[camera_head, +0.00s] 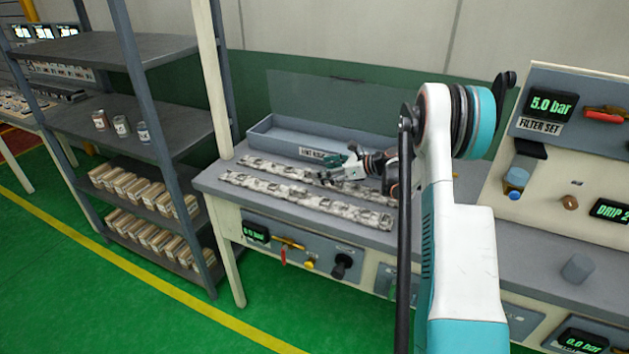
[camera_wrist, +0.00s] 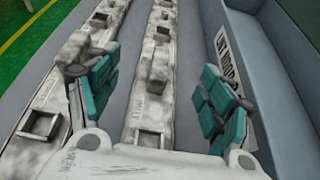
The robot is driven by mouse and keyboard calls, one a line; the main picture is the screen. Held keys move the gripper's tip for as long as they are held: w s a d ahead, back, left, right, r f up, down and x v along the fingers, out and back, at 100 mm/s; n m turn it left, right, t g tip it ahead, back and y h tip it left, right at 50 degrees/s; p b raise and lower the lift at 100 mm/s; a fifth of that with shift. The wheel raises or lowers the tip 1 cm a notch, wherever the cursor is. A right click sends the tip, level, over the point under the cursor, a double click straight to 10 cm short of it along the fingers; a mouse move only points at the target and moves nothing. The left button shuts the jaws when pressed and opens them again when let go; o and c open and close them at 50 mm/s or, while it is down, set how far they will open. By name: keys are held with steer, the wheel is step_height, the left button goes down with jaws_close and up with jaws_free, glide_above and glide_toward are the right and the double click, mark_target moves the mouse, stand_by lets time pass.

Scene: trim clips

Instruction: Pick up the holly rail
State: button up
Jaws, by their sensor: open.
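Two long, mottled grey-white rails with raised clips and square openings lie side by side on the workbench. I cannot read which one is the holly rail. The far rail (camera_head: 290,172) lies nearest the tray; in the wrist view it is the middle rail (camera_wrist: 152,105). The near rail (camera_head: 300,198) lies toward the bench front and is at the left in the wrist view (camera_wrist: 62,88). My gripper (camera_head: 343,168) is open above the far rail. In the wrist view its teal-padded fingers (camera_wrist: 158,92) stand on either side of that rail, holding nothing.
A blue-grey tray (camera_head: 265,127) with a partly legible label stands behind the far rail. A shelf rack (camera_head: 145,105) with cans and boxes stands left of the bench (camera_head: 212,181). A panel with gauges (camera_head: 560,120) rises at the right. The bench front carries knobs and valves.

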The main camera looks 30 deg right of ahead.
steer(key=b+x, duration=0.1)
steer(key=x, duration=0.4)
steer(key=shift+s+d+f+b, duration=0.15)
steer(key=shift+f+b, duration=0.25)
steer(key=shift+r, duration=0.1)
steer(key=c, duration=1.4)
